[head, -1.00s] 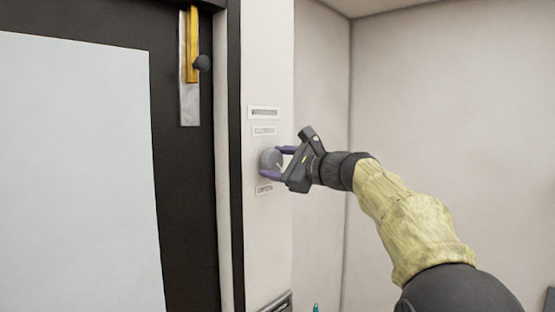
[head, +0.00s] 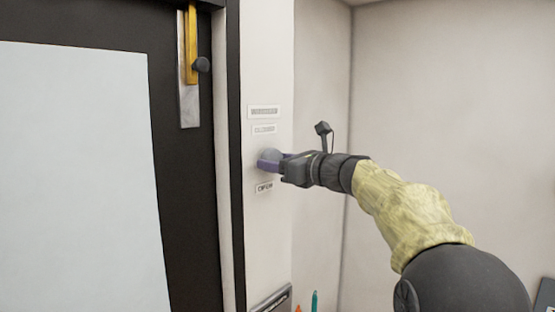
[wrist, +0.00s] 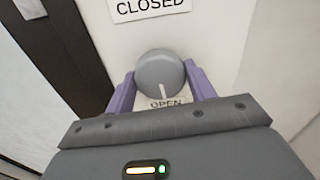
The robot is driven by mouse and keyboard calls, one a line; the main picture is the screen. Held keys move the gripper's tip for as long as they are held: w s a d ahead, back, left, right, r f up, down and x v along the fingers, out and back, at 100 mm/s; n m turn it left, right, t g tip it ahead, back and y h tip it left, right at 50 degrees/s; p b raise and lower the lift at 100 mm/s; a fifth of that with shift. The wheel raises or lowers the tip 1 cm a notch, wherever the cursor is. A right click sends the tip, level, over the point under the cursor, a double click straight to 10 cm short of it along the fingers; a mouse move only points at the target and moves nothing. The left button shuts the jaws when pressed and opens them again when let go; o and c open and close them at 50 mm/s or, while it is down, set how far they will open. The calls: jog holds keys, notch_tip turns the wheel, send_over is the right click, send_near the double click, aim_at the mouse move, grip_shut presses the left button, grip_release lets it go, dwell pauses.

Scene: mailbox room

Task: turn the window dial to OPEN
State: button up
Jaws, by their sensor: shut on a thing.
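The window dial (wrist: 160,72) is a round grey knob on the white wall panel. In the wrist view its pale pointer line points down toward the OPEN label (wrist: 166,103). The CLOSED label (wrist: 150,6) is above the dial. My gripper (wrist: 160,88) has its purple fingers on both sides of the dial and is shut on it. In the head view my gripper (head: 270,161) partly hides the dial (head: 268,154), between the CLOSED label (head: 264,129) and the OPEN label (head: 264,187).
A dark-framed window or door with a pale pane (head: 85,170) is to the left, with a yellow latch bar (head: 192,45) near its top. A metal slot plate (head: 272,300) is low on the panel. The wall at right is bare.

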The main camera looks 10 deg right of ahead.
jog(key=shift+f, duration=0.25)
jog(key=o, duration=0.8)
jog(key=shift+o, duration=0.9)
jog(key=shift+r, duration=0.15)
jog(key=b+v, duration=0.7)
jog(key=v, duration=1)
jog(key=shift+d, duration=0.2)
jog(key=shift+s, duration=0.1)
